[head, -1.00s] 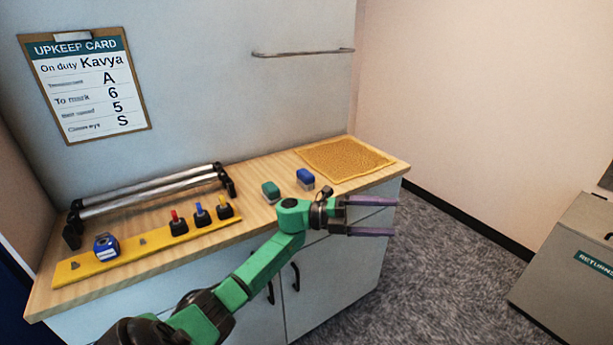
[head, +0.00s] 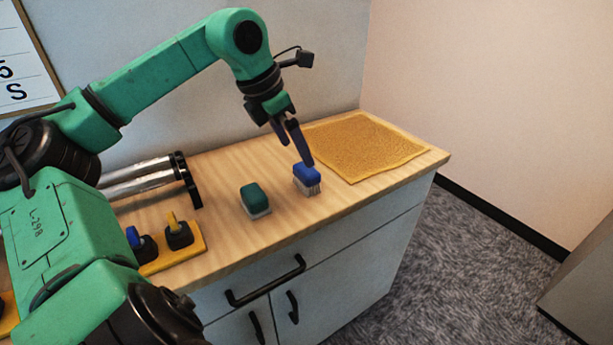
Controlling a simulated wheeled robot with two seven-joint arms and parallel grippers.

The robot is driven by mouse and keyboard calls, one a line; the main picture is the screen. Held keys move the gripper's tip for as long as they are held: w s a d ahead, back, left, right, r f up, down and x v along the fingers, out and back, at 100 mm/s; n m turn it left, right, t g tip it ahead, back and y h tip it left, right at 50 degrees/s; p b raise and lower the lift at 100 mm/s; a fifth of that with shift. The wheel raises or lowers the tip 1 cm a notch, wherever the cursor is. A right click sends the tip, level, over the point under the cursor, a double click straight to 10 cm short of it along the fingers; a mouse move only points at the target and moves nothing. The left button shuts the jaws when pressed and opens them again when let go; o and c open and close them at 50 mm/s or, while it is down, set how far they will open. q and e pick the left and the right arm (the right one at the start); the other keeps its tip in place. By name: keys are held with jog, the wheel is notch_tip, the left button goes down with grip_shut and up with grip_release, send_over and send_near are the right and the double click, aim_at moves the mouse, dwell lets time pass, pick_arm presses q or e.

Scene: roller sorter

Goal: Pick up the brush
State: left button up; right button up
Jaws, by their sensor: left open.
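The brush (head: 307,174) has a blue top and pale bristles below. It stands bristles down on the wooden counter, just in front of the yellow-brown mat. My left gripper (head: 299,154) points down from above, with its fingers at the brush's top, and it is open. One fingertip overlaps the blue top in the picture; I cannot tell whether it touches. My right gripper is not in view.
A green block with a grey underside (head: 255,199) stands left of the brush. The textured mat (head: 365,146) lies behind and to the right. Metal rollers (head: 140,176) and a yellow strip with coloured knobs (head: 186,247) are at the left. The counter's front edge is close.

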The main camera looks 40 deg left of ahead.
aim_at(307, 169)
pick_arm(q)
jog(key=x, duration=0.3)
jog(key=shift+w+a+f, duration=0.25)
jog(key=shift+w+a, duration=0.05)
jog(key=shift+w, duration=0.05)
jog(key=p+x, duration=0.1)
jog(key=x, duration=0.4)
jog(key=shift+s+d, duration=0.1)
jog(key=shift+d, duration=0.05)
jog(key=shift+f, duration=0.1)
jog(key=c, duration=0.9)
jog(key=shift+c, duration=1.4)
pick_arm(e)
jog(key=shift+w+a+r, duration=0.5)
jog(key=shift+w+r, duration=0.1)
